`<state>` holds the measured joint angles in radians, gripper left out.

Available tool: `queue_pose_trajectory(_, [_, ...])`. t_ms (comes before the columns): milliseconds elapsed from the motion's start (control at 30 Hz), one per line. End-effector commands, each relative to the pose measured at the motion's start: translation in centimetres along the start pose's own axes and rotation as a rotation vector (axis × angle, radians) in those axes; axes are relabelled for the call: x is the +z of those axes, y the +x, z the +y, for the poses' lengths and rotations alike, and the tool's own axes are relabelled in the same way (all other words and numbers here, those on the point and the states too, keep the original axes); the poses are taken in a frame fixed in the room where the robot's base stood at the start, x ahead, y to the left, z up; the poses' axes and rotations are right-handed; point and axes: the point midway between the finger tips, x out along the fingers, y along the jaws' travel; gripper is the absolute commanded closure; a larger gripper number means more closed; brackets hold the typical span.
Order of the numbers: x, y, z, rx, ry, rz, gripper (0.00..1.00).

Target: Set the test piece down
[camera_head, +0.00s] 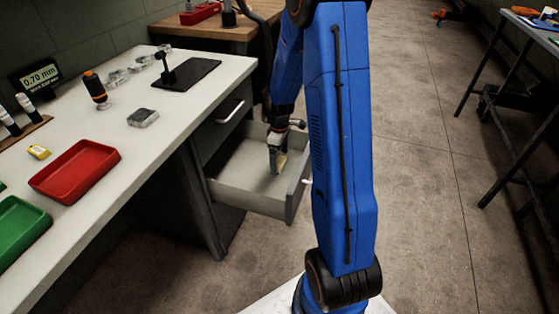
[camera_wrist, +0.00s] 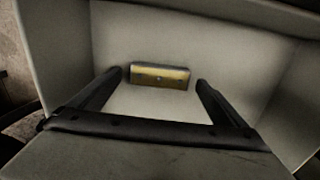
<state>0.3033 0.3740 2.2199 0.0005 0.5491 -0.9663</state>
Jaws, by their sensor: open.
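A small block with a dull yellow face and grey edge (camera_wrist: 160,76), which looks like the test piece, lies in the open drawer (camera_head: 243,185). My gripper (camera_head: 277,158) reaches down into the drawer. In the wrist view my gripper's fingers (camera_wrist: 162,82) are spread, one on each side of the block, with a narrow gap at each end. The block appears to rest on the drawer's pale floor, apart from the fingers. In the head view only a yellowish bit shows at the fingertips, and my arm hides part of the drawer's right side.
The drawer hangs open under the white workbench (camera_head: 150,160). On the bench are a red tray (camera_head: 75,170), a green tray (camera_head: 18,228), a grey metal block (camera_head: 143,117) and a black stand (camera_head: 185,75). Clear floor lies to the right, before a dark-legged table.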

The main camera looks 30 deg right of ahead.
Motion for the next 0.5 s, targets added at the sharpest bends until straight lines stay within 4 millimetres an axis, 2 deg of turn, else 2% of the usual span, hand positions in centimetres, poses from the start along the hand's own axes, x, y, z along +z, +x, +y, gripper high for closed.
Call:
queue_pose_trajectory(300, [-0.1, -6.1, 0.1, 0.004, 0.000, 0.003, 0.04])
queue_pose_trajectory(500, [0.0, -9.2, 0.0, 0.002, 0.000, 0.002, 0.04])
